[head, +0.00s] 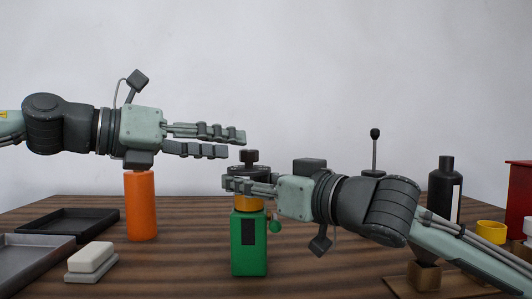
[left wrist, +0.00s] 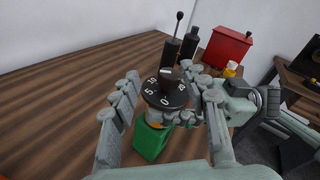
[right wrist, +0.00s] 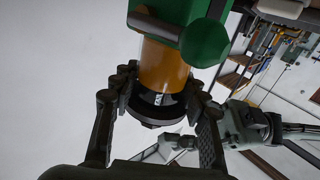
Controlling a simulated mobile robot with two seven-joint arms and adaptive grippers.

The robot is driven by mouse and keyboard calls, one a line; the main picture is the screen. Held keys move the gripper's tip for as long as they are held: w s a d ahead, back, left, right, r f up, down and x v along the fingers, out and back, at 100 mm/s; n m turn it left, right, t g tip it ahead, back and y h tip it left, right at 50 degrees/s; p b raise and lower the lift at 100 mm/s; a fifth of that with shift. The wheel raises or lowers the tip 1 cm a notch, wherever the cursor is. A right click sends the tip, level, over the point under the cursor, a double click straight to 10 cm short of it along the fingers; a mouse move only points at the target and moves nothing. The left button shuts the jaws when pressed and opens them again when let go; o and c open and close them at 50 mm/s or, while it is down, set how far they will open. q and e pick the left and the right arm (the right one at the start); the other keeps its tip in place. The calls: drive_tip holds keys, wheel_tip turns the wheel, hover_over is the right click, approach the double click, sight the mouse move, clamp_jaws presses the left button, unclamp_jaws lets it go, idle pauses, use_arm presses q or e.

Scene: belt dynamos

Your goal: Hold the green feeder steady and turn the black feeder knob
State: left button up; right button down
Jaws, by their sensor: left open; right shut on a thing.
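The green feeder (head: 249,245) stands upright on the table, with an amber neck (right wrist: 163,66) above its body. On top sits a black dial with pale numbers (left wrist: 165,97) and a raised black knob (head: 249,156). My right gripper (head: 232,185) comes in from the right, shut around the neck just below the dial. My left gripper (head: 242,144) is open and level, just left of the knob and slightly above it. In the left wrist view its fingers spread either side of the dial and appear apart from it. My right fingers partly hide the neck.
An orange cylinder (head: 140,205) stands left, beside a white block (head: 90,257) and dark trays (head: 70,224). Behind right are a black bottle (head: 445,190), a lever (head: 375,150), a yellow cup (head: 491,232) and a red box (head: 520,195). Table in front of the feeder is clear.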

use_arm(q)
drive_tip(key=s+a+f+m+t, duration=0.2)
drive_tip(key=s+m, duration=0.2)
drive_tip(key=x, duration=0.8)
drive_tip(key=r+x, duration=0.1)
drive_tip(key=x, duration=0.3)
clamp_jaws()
drive_tip(key=shift+f, duration=0.1)
